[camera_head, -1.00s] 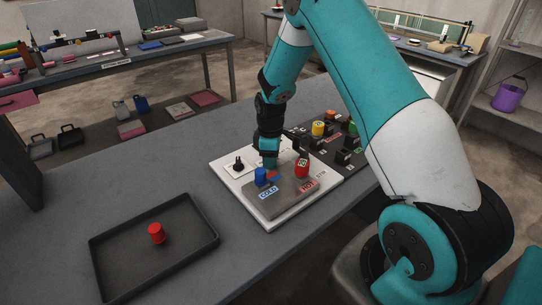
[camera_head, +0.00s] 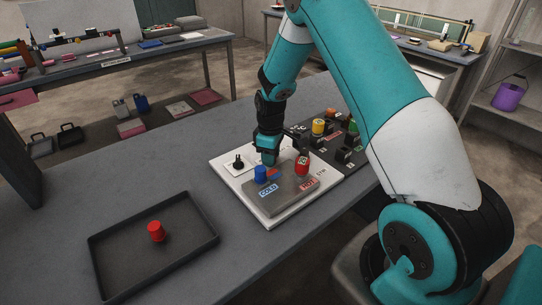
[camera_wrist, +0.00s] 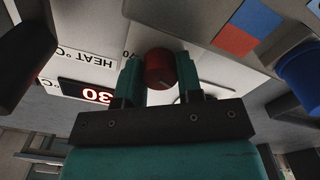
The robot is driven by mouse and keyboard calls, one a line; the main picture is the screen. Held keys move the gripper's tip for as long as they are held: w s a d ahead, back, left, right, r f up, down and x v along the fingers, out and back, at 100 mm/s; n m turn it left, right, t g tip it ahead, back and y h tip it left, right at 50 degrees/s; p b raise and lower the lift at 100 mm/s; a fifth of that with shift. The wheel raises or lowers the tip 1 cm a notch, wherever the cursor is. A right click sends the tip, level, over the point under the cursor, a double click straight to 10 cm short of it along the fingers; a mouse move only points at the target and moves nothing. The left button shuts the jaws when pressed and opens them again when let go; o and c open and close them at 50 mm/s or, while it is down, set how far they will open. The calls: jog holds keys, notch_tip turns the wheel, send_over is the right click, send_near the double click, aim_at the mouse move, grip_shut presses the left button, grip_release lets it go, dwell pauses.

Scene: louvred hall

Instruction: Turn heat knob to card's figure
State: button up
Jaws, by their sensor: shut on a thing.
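In the head view, my gripper (camera_head: 267,157) points down over the white panel (camera_head: 228,180) and hides the held knob. I cannot make out a card with a figure.
A grey block marked COLD and HOT (camera_head: 280,194) carries a blue knob (camera_head: 261,174) and a red knob (camera_head: 302,163) close to my gripper. A dark panel (camera_head: 362,165) with several knobs is behind. A black tray (camera_head: 190,250) holds a red cylinder (camera_head: 156,231).

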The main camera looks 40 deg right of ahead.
jog(key=m+b, duration=0.1)
jog(key=m, duration=1.1)
jog(key=shift+m, duration=0.4)
jog(key=m, duration=0.4)
jog(key=shift+d+r+b, duration=0.1)
jog(key=shift+b, duration=0.3)
jog(key=shift+m, duration=2.2)
jog(key=shift+w, duration=0.1)
jog(key=o, duration=0.6)
jog(key=shift+o, duration=0.2)
notch_tip(320, 180, up, 17)
jog(key=b, duration=0.2)
jog(key=shift+r, duration=0.2)
